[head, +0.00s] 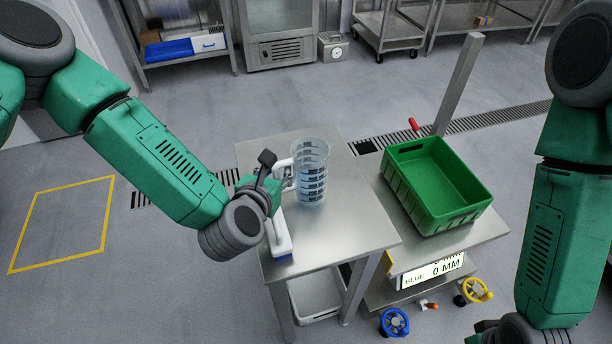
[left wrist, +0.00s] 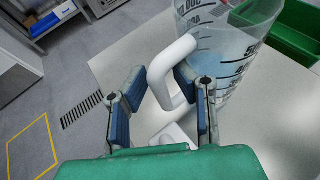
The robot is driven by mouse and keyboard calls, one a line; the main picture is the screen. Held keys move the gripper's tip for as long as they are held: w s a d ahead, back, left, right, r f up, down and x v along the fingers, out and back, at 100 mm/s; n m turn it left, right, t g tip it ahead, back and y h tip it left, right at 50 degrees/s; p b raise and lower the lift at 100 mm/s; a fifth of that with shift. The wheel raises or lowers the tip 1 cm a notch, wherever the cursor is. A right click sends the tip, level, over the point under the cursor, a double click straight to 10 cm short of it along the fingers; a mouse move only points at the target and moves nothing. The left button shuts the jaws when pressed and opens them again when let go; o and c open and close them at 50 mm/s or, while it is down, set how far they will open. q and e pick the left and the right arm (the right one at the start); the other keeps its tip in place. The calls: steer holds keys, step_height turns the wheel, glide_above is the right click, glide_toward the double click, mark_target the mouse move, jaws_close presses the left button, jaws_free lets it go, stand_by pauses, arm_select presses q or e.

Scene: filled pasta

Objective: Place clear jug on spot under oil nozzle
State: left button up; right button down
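The clear jug (head: 313,178), with dark measuring marks and a white handle, stands upright on a steel table (head: 345,235). In the left wrist view the jug (left wrist: 232,50) is at the upper right. Its white handle (left wrist: 165,66) reaches in between the fingers of my left gripper (left wrist: 160,105). The fingers are spread apart, with the right one close to the handle; I cannot tell whether it touches. In the head view my left gripper (head: 268,182) is just left of the jug. My right gripper's fingers are out of view. I cannot make out an oil nozzle or the spot under it.
A white-and-blue object (head: 282,236) lies on the table near my left wrist. A green crate (head: 437,185) sits on a steel cart to the right, with a post behind it. Blue and yellow valve wheels (head: 394,322) are low on the cart. The floor at left is clear.

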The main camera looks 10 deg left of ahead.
arm_select(q)
steer(key=shift+a, duration=0.25)
steer(key=shift+c, duration=0.5)
jaws_close()
